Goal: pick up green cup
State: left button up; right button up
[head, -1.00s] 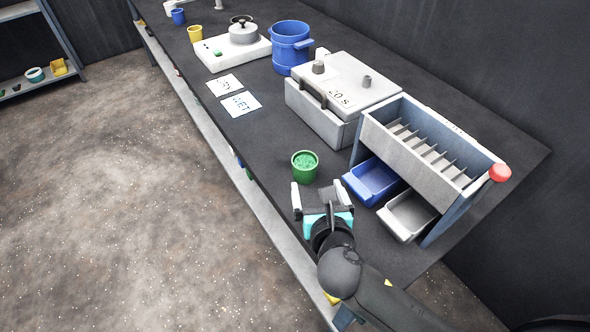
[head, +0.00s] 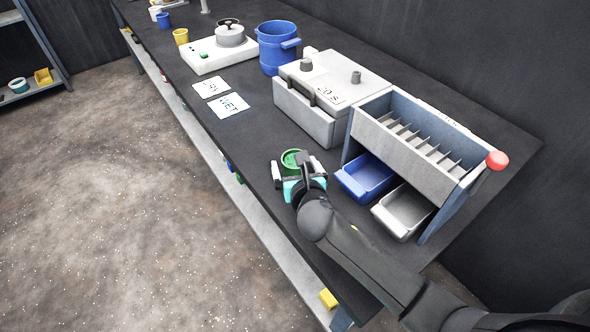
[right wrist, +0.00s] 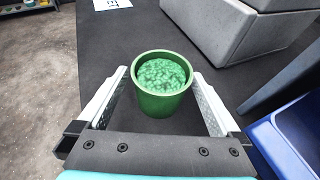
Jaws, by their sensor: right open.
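The green cup (head: 291,157) stands upright on the dark bench and is partly hidden by my right gripper in the head view. In the right wrist view the green cup (right wrist: 161,88) is filled with green lumpy material. My right gripper (head: 290,166) is open, with one finger on each side of the cup. In the right wrist view the fingers of my right gripper (right wrist: 160,92) show gaps to the cup on both sides. My left gripper is not in view.
A blue tray (head: 364,188) and a grey tray (head: 384,218) sit right of the gripper, under the grey slotted box (head: 400,148). A white lidded box (head: 300,110) stands behind the cup. The bench's left edge is close; bench left of the cup is clear.

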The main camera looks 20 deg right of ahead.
aim_at(293, 160)
jog(key=shift+b+x, duration=0.5)
jog(key=shift+x, duration=1.3)
jog(key=shift+s+f, duration=0.1)
jog(key=shift+c, duration=0.2)
jog(key=c, duration=1.4)
